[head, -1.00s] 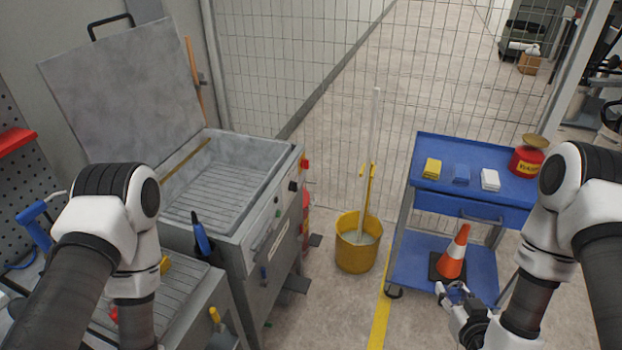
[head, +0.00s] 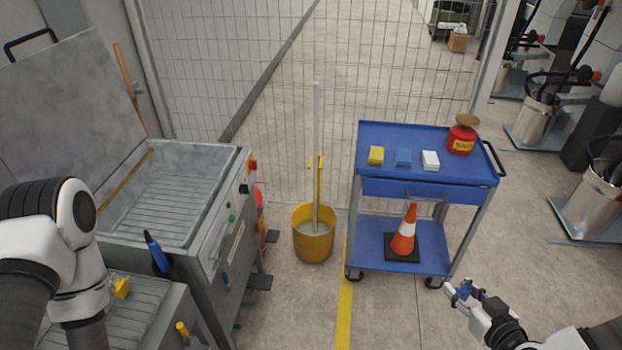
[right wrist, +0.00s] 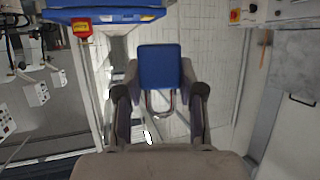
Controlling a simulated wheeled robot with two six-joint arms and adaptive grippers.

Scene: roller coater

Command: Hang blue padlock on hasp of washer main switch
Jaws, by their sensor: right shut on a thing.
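The blue padlock (right wrist: 159,68) is in my right gripper (right wrist: 160,95), its body between the fingers and its metal shackle pointing toward the palm in the right wrist view. In the head view the right gripper (head: 463,293) is at lower right, in front of the blue cart, with the small blue padlock at its tips. A red and yellow switch (head: 252,165) sits on the washer's right side near its top; it also shows in the right wrist view (right wrist: 235,15). Its hasp is too small to make out.
The grey washer (head: 225,225) stands at left with its lid raised. A yellow mop bucket (head: 313,243) stands between it and the blue cart (head: 440,257), which carries coloured blocks, a red can and a cone. Mesh fence stands behind. The front floor is clear.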

